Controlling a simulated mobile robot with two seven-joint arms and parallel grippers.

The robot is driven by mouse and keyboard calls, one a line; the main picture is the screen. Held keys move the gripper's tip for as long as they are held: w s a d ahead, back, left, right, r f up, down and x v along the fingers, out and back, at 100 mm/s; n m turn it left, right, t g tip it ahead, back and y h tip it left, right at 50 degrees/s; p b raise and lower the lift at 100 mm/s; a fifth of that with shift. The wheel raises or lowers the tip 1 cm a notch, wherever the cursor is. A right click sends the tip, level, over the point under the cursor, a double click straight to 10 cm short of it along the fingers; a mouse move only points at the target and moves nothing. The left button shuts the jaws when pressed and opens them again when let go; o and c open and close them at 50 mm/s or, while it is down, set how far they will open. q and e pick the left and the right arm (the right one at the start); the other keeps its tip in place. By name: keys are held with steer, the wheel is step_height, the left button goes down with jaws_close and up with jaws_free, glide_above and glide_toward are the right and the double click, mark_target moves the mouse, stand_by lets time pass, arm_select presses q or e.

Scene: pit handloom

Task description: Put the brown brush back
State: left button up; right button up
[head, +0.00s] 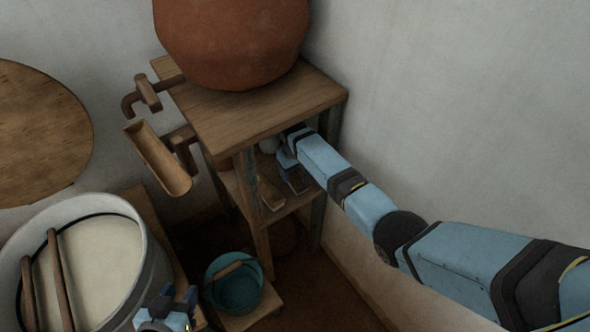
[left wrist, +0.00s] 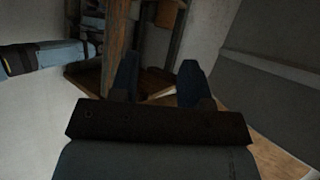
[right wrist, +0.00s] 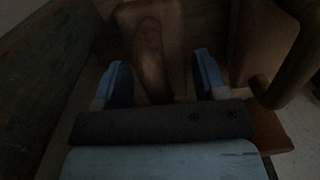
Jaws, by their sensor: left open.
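The wooden stand (head: 225,118) carries a large clay pot (head: 232,40). A wooden spout (head: 158,160) juts from its left side. A grey vat (head: 150,262) with a pale content stands at lower left. A teal bucket (head: 234,290) sits on a low board. A wall is close on the right.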

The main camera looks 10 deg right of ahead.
steer(key=shift+o, duration=0.8)
arm_select(q)
steer(key=shift+f, duration=0.3)
steer(key=shift+f, duration=0.1)
arm_select(e)
steer(key=shift+f+b, duration=0.25)
steer(key=shift+b, duration=0.45)
step_height(320, 180, up, 4)
steer(key=shift+w+p, duration=0.15)
steer(key=shift+p, duration=0.9)
steer(key=shift+d+r+p, duration=0.2)
steer(key=shift+r+p, duration=0.2)
steer(key=shift+r, duration=1.45)
arm_select(q)
steer(key=shift+a, duration=0.25)
steer(key=shift+r, duration=0.3)
